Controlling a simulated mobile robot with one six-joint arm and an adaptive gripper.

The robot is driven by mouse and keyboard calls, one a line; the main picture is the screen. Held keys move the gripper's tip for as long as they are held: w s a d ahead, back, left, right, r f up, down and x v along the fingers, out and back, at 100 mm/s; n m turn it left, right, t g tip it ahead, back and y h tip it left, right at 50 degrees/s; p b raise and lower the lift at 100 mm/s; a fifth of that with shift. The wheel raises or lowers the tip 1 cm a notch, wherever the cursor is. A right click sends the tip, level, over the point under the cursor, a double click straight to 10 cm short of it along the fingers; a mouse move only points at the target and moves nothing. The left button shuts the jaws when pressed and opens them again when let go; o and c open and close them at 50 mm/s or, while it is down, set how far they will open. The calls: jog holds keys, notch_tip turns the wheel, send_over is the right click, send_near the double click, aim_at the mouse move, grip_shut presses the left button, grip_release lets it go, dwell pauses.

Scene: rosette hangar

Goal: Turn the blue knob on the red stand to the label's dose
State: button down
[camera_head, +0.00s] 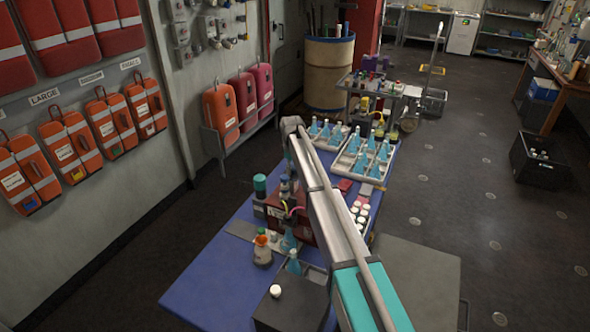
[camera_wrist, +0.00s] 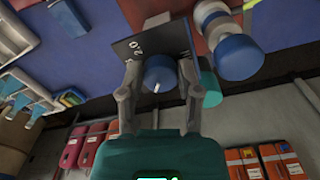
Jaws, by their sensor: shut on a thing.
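In the wrist view a blue knob (camera_wrist: 160,75) with a white pointer mark sits in front of a dark dial plate (camera_wrist: 150,40). Red surface (camera_wrist: 143,10) shows behind the plate. In the head view the red stand (camera_head: 275,212) is on the blue table, partly behind my arm; the knob and gripper cannot be made out there. No dose label is readable.
The blue table (camera_head: 215,275) holds trays of blue flasks (camera_head: 367,160), white-capped vials (camera_head: 360,215), an orange-topped bottle (camera_head: 262,250) and a dark box (camera_head: 290,305). A teal cylinder (camera_wrist: 208,82) and a blue-capped one (camera_wrist: 238,57) stand close to the right finger.

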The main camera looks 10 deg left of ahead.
jog(key=m, duration=0.6)
jog(key=shift+a, duration=0.3)
jog(key=shift+w, duration=0.1)
jog(key=shift+c, duration=2)
grip_release()
jog(key=shift+o, duration=0.5)
jog(key=shift+d+r, duration=0.1)
